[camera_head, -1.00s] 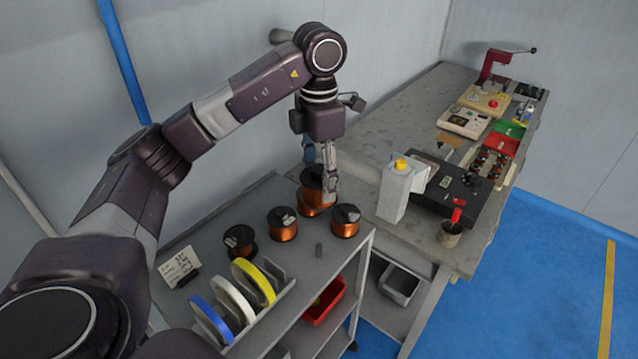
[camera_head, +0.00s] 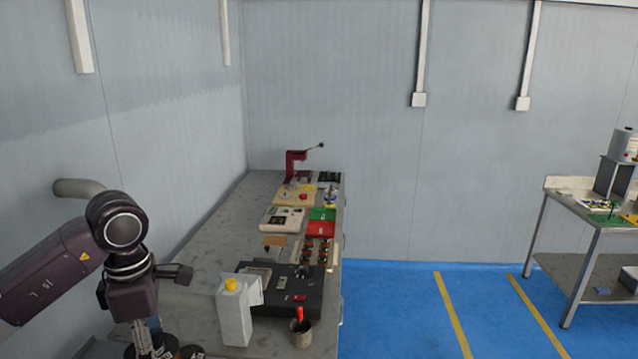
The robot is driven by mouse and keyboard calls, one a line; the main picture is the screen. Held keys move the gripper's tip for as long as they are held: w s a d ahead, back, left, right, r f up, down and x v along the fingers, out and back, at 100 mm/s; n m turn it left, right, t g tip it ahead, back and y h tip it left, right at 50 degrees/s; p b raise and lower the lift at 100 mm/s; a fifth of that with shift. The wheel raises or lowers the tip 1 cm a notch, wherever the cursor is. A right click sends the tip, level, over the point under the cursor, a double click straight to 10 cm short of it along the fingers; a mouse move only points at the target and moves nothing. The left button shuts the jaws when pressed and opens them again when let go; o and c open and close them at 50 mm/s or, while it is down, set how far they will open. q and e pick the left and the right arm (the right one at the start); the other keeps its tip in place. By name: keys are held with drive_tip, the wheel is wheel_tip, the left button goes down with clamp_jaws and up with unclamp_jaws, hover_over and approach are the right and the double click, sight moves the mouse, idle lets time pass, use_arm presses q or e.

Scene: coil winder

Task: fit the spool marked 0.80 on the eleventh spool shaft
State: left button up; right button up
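My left gripper (camera_head: 148,347) points down at the bottom left, cut by the lower picture edge. I cannot tell which spool is marked 0.80, nor whether the fingers hold one. No shaft can be made out as the eleventh. My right gripper is not in view.
The grey bench (camera_head: 210,262) runs back along the left wall. Another table (camera_head: 570,216) stands at right. Blue floor between is clear.

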use_arm(q)
drive_tip(key=s+d+f+m, duration=0.2)
drive_tip(key=s+d+m, duration=0.3)
drive_tip(key=m, duration=0.6)
drive_tip(key=s+d+f+m, duration=0.3)
drive_tip(key=s+m, duration=0.4)
drive_tip(key=m, duration=0.4)
drive_tip(key=shift+s+d+f+m, duration=0.15)
drive_tip(key=shift+s+d+m, duration=0.2)
drive_tip(key=shift+d, duration=0.5)
drive_tip(key=w+a+r+n, duration=0.2)
drive_tip(key=w+a+n, duration=0.2)
drive_tip(key=n, duration=0.5)
drive_tip(key=w+a+r+n, duration=0.2)
drive_tip(key=w+a+n, duration=0.2)
drive_tip(key=n, duration=0.4)
drive_tip(key=w+a+r+n, duration=0.2)
drive_tip(key=w+a+n, duration=0.2)
drive_tip(key=n, duration=0.5)
drive_tip(key=shift+w+r+n, duration=0.15)
drive_tip(key=shift+w+n, duration=0.2)
drive_tip(key=shift+w, duration=0.75)
drive_tip(key=n, duration=0.1)
drive_tip(key=a+n, duration=0.1)
drive_tip(key=n, duration=0.1)
drive_tip(key=shift+w+a+r, duration=0.25)
drive_tip(key=shift+w+r, duration=0.05)
drive_tip(key=shift+w, duration=0.05)
